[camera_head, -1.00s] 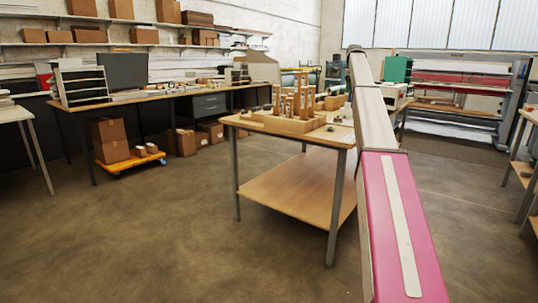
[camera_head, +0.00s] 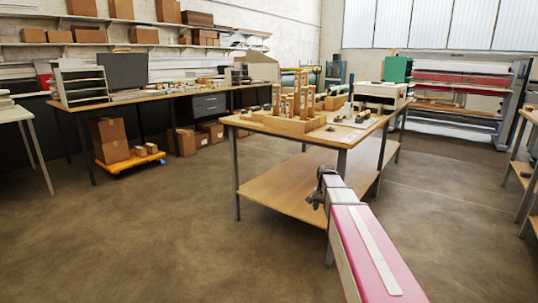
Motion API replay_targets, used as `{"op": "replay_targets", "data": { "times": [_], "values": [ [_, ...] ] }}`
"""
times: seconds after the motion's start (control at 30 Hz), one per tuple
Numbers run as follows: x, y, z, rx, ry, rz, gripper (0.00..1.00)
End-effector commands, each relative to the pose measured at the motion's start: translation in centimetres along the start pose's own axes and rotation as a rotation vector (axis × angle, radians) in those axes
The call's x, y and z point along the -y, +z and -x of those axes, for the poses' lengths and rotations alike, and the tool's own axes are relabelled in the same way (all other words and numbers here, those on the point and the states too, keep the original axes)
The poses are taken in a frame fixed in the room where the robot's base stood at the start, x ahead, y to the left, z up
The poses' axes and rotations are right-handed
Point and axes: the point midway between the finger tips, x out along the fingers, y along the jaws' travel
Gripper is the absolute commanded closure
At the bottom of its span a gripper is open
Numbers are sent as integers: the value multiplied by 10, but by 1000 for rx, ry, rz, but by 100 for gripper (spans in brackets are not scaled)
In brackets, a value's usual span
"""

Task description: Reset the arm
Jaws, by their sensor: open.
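My arm reaches up from the lower right of the head view, with a pink link nearest the camera and a shorter grey link beyond it. My gripper (camera_head: 318,190) is the dark part at the arm's far end, small in the picture, in front of the near table's lower shelf. Its fingers are open and I see nothing held between them. The wooden table (camera_head: 335,137) stands just behind it, and the gripper shows lower than the tabletop.
The table holds a wooden block stand (camera_head: 290,122) with upright pieces and a white machine (camera_head: 380,94). Its lower shelf (camera_head: 275,190) is bare. An orange dolly (camera_head: 137,162) with boxes stands at left. The floor in front and at left is clear.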

Motion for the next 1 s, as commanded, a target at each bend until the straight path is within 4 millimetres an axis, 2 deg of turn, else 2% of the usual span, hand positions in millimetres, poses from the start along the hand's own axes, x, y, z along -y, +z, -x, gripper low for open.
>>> {"op": "replay_targets", "data": {
  "times": [0.03,0.1,0.3,0.4,0.57,0.83,0.87,1.0],
  "values": [
    [-19,37,-18,4,3,75,39],
    [-34,71,-38,4,3,185,39],
    [-79,158,-80,4,3,475,39],
    [-95,187,-91,3,2,583,39],
    [-108,210,-100,1,2,680,39],
    [-108,212,-102,0,1,698,39],
    [-108,212,-102,0,1,698,42],
    [-108,211,-102,0,1,697,88]
  ]
}}
